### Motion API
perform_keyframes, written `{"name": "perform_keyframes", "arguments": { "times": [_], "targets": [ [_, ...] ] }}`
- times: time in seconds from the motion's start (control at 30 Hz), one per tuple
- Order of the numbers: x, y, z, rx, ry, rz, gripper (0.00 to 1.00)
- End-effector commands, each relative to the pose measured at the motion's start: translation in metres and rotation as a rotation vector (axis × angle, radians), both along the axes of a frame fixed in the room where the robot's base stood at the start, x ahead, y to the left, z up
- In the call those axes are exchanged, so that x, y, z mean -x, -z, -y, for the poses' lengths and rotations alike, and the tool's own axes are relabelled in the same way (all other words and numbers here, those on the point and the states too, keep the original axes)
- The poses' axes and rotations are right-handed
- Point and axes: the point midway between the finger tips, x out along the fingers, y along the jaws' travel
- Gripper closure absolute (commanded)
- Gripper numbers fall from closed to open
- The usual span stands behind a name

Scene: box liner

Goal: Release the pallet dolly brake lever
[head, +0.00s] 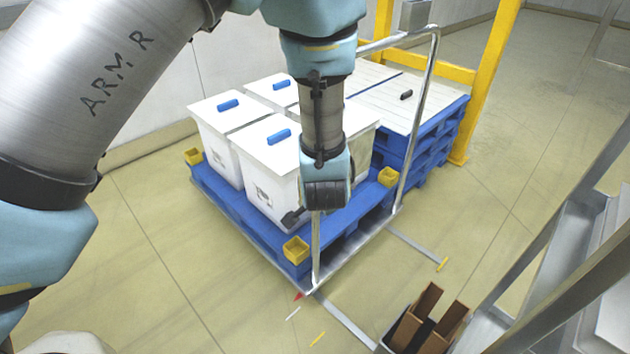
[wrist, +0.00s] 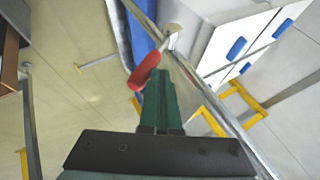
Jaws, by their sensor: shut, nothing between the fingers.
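The brake lever has a red grip (wrist: 145,67) on a pale metal mount in the wrist view. In the head view only a small red tip (head: 298,296) shows low at the dolly's front corner. My gripper (wrist: 158,76) is shut and empty, its green fingers pointing at the lever. The fingertips are right beside the red grip, just to its right in the wrist view; I cannot tell whether they touch. The pallet dolly (head: 345,254) carries a blue pallet (head: 233,211). In the head view my wrist hides the fingers.
White lidded boxes (head: 267,134) with blue handles stand on the pallet, with yellow corner cups (head: 296,249). A metal push rail (head: 417,115) rises beside my wrist. A bin with brown pieces (head: 428,318) and a metal rack (head: 560,250) stand at right. Floor at left is clear.

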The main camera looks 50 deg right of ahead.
Motion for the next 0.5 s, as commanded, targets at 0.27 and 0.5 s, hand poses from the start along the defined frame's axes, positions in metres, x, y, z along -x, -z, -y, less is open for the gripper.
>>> {"name": "perform_keyframes", "arguments": {
  "times": [0.27, 0.5],
  "targets": [
    [0.014, 0.013, -0.001, 0.007, 0.001, 0.148, 1.0],
    [0.02, 0.022, -0.001, 0.007, -0.001, 0.142, 1.0]
  ]
}}
